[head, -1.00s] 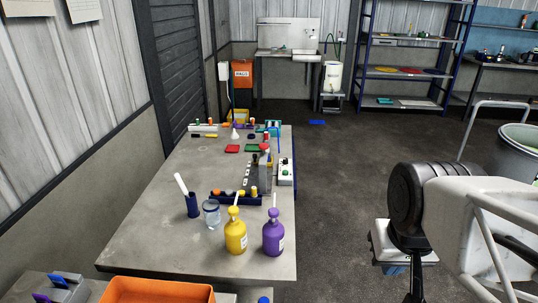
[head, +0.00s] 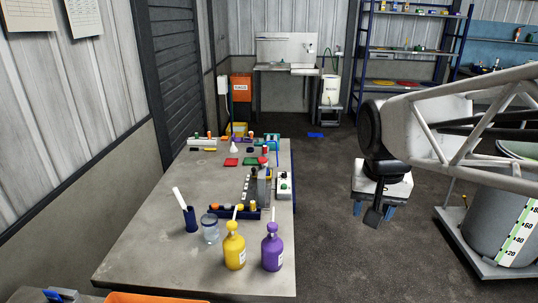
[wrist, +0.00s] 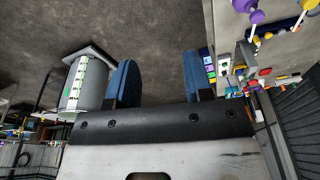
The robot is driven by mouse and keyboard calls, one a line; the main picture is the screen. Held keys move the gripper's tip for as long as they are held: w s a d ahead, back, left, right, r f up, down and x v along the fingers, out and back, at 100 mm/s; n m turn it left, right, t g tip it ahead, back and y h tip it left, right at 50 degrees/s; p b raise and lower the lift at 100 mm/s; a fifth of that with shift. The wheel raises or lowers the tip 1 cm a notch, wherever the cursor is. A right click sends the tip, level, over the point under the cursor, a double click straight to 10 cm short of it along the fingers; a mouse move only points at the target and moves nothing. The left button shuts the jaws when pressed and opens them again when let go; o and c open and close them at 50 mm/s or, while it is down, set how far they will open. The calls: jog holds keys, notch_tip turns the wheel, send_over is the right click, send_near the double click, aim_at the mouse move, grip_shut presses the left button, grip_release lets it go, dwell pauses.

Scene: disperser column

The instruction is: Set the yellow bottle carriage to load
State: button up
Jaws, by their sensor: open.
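A yellow bottle (head: 235,252) with a pale stem on top stands upright near the front right of the grey table (head: 150,235). A purple bottle (head: 272,252) stands just right of it. Behind them is a small apparatus (head: 262,190) with a grey upright part and a dark blue base. I cannot tell which part is the yellow bottle carriage or how it is set. My gripper (wrist: 160,82) shows two blue fingers, apart and empty, in the wrist view. In the head view, my arm's dark end hangs right of the table, away from the bottles.
A dark blue cup (head: 191,219) and a glass jar (head: 210,229) stand left of the bottles. Small coloured items lie farther back. A grey vat (head: 495,225) with a scale stands at right. Open floor (head: 335,230) lies right of the table.

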jog(key=w+a+r+m, duration=0.2)
jog(key=w+r, duration=0.1)
jog(key=w, duration=0.9)
jog(key=m+g+h, duration=0.2)
jog(key=m+h, duration=0.2)
jog(key=m, duration=0.9)
send_over(253, 168)
jog(key=a, duration=0.3)
notch_tip(253, 168, down, 30)
jog(key=shift+a+f+m, duration=0.1)
jog(key=shift+f+m, duration=0.2)
jog(key=shift+f, duration=0.15)
jog(key=shift+x, duration=3.75)
